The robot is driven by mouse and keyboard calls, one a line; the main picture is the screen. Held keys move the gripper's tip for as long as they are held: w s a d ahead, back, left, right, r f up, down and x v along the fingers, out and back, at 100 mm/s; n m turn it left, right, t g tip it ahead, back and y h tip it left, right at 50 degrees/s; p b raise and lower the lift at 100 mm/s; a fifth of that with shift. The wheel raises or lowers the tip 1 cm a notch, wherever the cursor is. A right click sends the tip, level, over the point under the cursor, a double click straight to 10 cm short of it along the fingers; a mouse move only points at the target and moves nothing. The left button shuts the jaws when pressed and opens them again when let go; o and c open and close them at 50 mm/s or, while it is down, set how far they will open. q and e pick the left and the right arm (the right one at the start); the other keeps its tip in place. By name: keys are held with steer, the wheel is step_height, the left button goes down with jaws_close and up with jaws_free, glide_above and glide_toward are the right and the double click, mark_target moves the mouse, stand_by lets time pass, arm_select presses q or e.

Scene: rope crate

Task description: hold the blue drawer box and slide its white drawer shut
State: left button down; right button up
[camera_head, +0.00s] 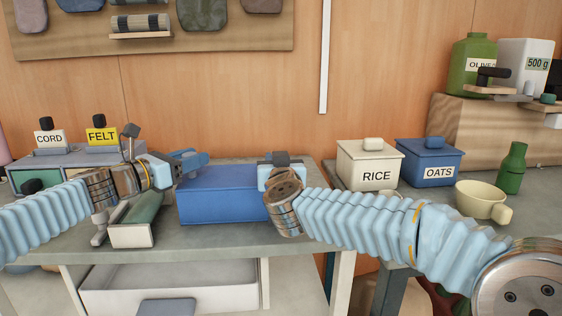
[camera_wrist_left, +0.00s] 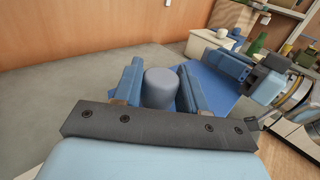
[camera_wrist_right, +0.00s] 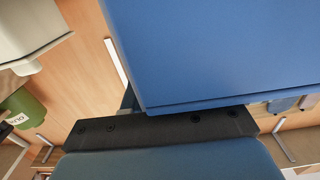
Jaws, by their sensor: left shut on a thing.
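The blue drawer box (camera_head: 222,196) sits on the grey tabletop. It also shows behind the fingers in the left wrist view (camera_wrist_left: 216,84). My left gripper (camera_head: 186,164) is at the box's left end, shut on a grey round knob (camera_wrist_left: 160,88) between its two blue fingers (camera_wrist_left: 159,90). My right gripper (camera_head: 281,168) is at the box's right end. In the right wrist view the blue box (camera_wrist_right: 215,50) fills much of the picture and hides most of the fingers, so I cannot tell if they grip it. No white drawer front on the box is visible to me.
A white open drawer (camera_head: 180,298) is below the tabletop. The rice box (camera_head: 368,168), oats box (camera_head: 427,165), cream cup (camera_head: 478,201) and green bottle (camera_head: 512,168) stand to the right.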

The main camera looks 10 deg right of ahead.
arm_select(q)
steer(key=shift+d+f, duration=0.1)
arm_select(e)
steer(key=shift+o, duration=1.2)
steer(key=s, duration=1.2)
arm_select(q)
steer(key=c, duration=0.5)
jaws_free()
steer(key=shift+c, duration=0.2)
